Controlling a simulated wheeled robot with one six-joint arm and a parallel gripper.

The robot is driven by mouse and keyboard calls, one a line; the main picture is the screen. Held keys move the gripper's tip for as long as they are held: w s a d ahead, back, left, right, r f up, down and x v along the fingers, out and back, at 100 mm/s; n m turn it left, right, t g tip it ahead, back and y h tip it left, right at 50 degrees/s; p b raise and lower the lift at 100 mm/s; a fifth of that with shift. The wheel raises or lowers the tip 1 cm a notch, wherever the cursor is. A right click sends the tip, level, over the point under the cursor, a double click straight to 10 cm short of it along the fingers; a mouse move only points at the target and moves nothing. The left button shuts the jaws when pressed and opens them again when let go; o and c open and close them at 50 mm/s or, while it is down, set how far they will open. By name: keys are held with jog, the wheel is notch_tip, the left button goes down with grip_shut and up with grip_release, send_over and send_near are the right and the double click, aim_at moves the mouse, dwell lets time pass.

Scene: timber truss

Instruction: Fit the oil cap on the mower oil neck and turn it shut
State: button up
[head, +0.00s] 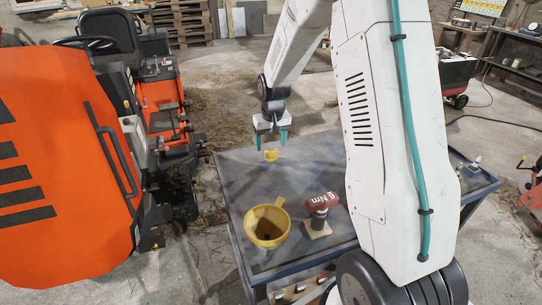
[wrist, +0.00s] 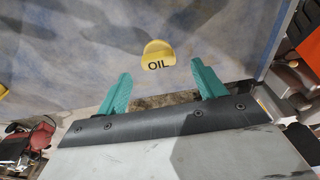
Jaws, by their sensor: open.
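The yellow oil cap (head: 270,155) is at the far part of the dark table, just below my gripper (head: 271,138). In the wrist view the cap (wrist: 157,52) carries the word OIL and lies just beyond and between the teal fingertips. My gripper (wrist: 160,75) is open and empty, with a finger on either side of the cap's line and a gap to it. The orange mower (head: 65,165) stands to the left of the table. I cannot make out its oil neck in either view.
A yellow funnel (head: 267,226) and a red-headed tool marked 6 Nm (head: 320,202) on a wooden block stand on the near part of the table (head: 240,180). The table top around the cap is clear. A red and black machine (head: 456,75) stands behind right.

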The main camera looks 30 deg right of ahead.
aim_at(271, 150)
notch_tip(271, 150, down, 4)
jog(key=shift+w+d+f, duration=0.1)
jog(key=shift+f, duration=0.05)
jog(key=c, duration=1.1)
jog(key=shift+o, duration=0.2)
